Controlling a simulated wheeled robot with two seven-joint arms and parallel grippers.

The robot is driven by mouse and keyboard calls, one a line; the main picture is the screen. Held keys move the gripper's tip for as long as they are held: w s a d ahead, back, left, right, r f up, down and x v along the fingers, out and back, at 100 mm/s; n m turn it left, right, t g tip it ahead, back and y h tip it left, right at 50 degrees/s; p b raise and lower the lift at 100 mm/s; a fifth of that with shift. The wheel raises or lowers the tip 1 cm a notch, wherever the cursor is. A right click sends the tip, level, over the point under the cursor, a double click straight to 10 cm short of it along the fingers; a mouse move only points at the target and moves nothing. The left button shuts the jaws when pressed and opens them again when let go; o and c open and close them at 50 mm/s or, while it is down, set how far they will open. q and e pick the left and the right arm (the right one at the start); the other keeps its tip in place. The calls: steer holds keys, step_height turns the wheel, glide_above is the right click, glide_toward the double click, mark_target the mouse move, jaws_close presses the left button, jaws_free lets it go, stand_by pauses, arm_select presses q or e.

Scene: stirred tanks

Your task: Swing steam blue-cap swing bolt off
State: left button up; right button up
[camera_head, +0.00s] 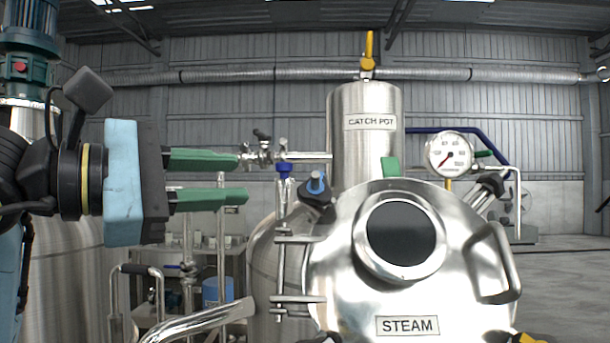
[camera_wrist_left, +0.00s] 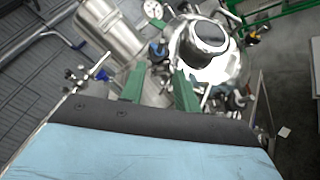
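The steel STEAM vessel lid (camera_head: 345,245) has a round dark window and faces me. The blue-cap swing bolt (camera_head: 316,185), a black knob with a blue tip, sits at the lid's upper left edge. It also shows in the left wrist view (camera_wrist_left: 156,48), beyond the fingers. My left gripper (camera_head: 244,178) comes in from the left with its two green fingers apart and nothing between them. It is left of the bolt at about its height, with a gap between. The fingers also show in the wrist view (camera_wrist_left: 159,74). My right gripper is not in view.
A hinge bracket (camera_head: 283,275) is on the lid's left and a bent handle (camera_head: 510,265) on its right. A black knob (camera_head: 490,184) is at upper right, a yellow-capped one (camera_head: 527,338) at lower right. The catch pot (camera_head: 365,150), blue-handled valve (camera_head: 284,168) and gauge (camera_head: 449,153) stand nearby.

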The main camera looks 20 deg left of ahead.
mark_target(312, 180)
arm_select(q)
steer(key=p+x, duration=0.2)
steer(key=x, duration=0.8)
steer(key=shift+d+p, duration=0.1)
steer(key=shift+p, duration=0.25)
steer(key=shift+w+d, duration=0.4)
steer(key=shift+w, duration=0.2)
steer(key=shift+c, duration=0.3)
jaws_close()
